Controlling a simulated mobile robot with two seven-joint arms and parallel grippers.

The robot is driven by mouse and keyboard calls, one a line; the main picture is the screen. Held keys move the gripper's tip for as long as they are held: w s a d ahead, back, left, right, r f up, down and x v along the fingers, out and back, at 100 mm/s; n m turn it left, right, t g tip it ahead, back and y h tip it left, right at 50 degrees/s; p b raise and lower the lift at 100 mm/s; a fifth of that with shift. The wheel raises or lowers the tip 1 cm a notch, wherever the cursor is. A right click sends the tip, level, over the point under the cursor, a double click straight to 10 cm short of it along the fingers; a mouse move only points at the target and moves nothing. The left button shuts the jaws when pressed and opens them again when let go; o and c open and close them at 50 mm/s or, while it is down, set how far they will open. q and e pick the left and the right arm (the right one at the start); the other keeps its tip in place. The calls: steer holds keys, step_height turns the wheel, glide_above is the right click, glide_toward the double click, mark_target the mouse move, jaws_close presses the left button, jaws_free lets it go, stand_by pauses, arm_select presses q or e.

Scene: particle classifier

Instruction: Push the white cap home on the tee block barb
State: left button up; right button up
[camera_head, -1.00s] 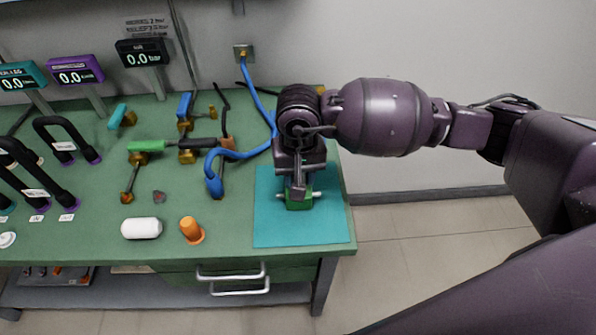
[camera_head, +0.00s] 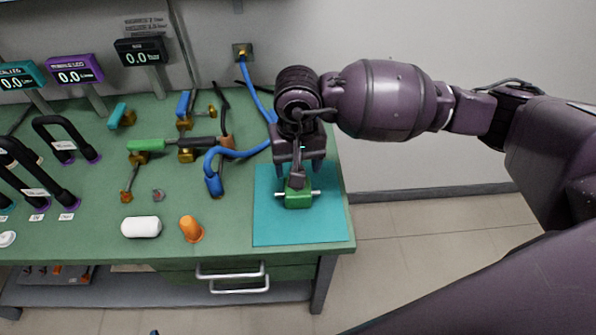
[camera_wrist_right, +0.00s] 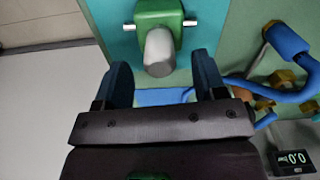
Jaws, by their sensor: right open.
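The green tee block (camera_head: 299,200) lies on the teal mat (camera_head: 262,232), with thin pale barbs sticking out left and right. It also shows at the top of the right wrist view (camera_wrist_right: 159,14). There, a whitish cap (camera_wrist_right: 159,50) sits at the block's near end, pointing toward my gripper. Whether it is fully seated I cannot tell. My right gripper (camera_head: 299,160) is open just behind the block; in the wrist view its fingers (camera_wrist_right: 163,75) are spread either side of the cap's near end, with visible gaps. My left gripper is not in view.
A white capsule (camera_head: 141,227) and an orange plug (camera_head: 191,229) stand left of the mat. A blue hose (camera_head: 214,168) curves close by on the left. Several fittings and gauges fill the bench's left side. The front of the mat is clear.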

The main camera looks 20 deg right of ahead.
step_height(320, 180, up, 8)
steer(key=shift+f, duration=0.15)
steer(key=shift+s, duration=0.1)
stand_by(0.5)
